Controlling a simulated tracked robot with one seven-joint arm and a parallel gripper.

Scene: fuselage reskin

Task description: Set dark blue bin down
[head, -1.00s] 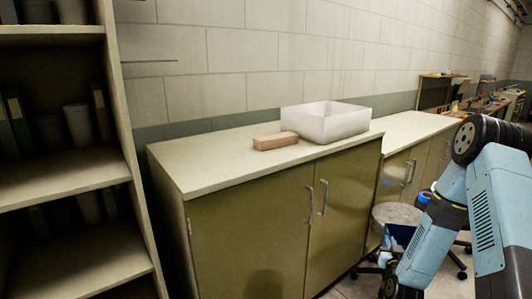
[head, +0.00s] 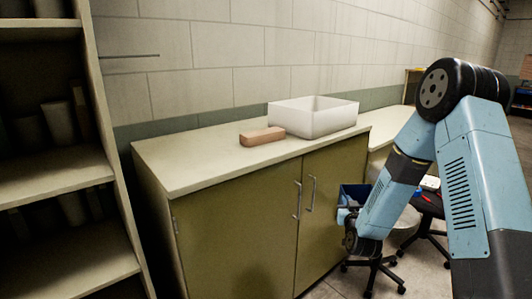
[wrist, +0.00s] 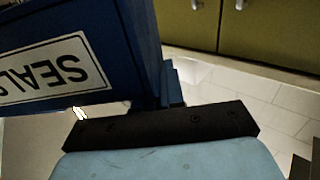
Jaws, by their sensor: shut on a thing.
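The dark blue bin (head: 353,193) hangs in front of the right end of the olive cabinet, mostly hidden behind my arm in the head view. In the wrist view the bin (wrist: 130,50) fills the upper left, with a white label reading SEALS upside down. My gripper (head: 347,213) is shut on the bin; in the wrist view one finger (wrist: 172,85) shows against its side. The other finger is hidden. The bin's underside is out of sight.
The pale cabinet top (head: 215,165) has free room at its left and front. A white tray (head: 315,120) and a tan block (head: 262,137) sit on it. A shelf unit (head: 60,180) stands at left. Stools (head: 420,215) stand behind my arm at right.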

